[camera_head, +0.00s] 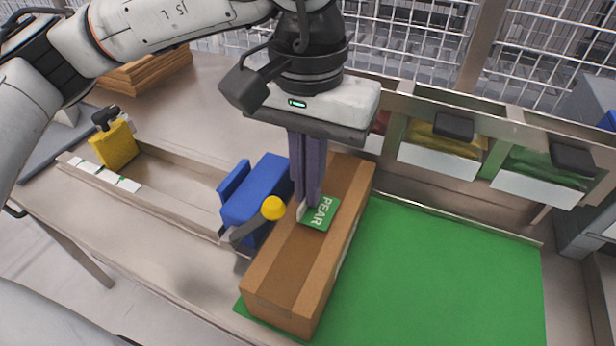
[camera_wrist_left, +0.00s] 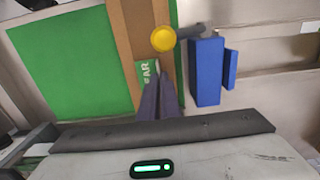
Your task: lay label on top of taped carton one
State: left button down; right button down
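The brown carton (camera_head: 283,262) stands on the left edge of the green mat, with a lengthwise strip of tape on top; part of it shows in the wrist view (camera_wrist_left: 133,30). The green label (camera_head: 320,214) reading PEAR is at the far half of the carton's top, flat and level with it. I cannot tell whether it touches the carton. My left gripper (camera_head: 308,200) points straight down over the carton, its two fingers close together on the label's pale upright edge. The label is partly hidden by the fingers in the wrist view (camera_wrist_left: 146,72). My right gripper is not in view.
A blue tape device (camera_head: 256,196) with a yellow knob (camera_head: 273,208) stands close to the carton's left side. The green mat (camera_head: 440,265) is clear to the right. Label bins (camera_head: 440,150) line the back. A yellow block (camera_head: 115,147) and flat cardboard (camera_head: 145,72) are left.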

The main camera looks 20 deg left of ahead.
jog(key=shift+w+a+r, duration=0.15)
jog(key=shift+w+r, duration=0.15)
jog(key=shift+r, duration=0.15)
pick_arm(q)
jog(key=shift+s, duration=0.1)
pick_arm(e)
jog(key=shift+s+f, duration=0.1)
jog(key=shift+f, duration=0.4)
pick_arm(q)
jog(key=shift+f+b, duration=0.45)
jog(key=shift+b, duration=0.7)
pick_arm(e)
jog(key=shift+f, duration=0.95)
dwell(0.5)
pick_arm(q)
jog(key=c, duration=1.9)
grip_release()
jog(key=o, duration=0.7)
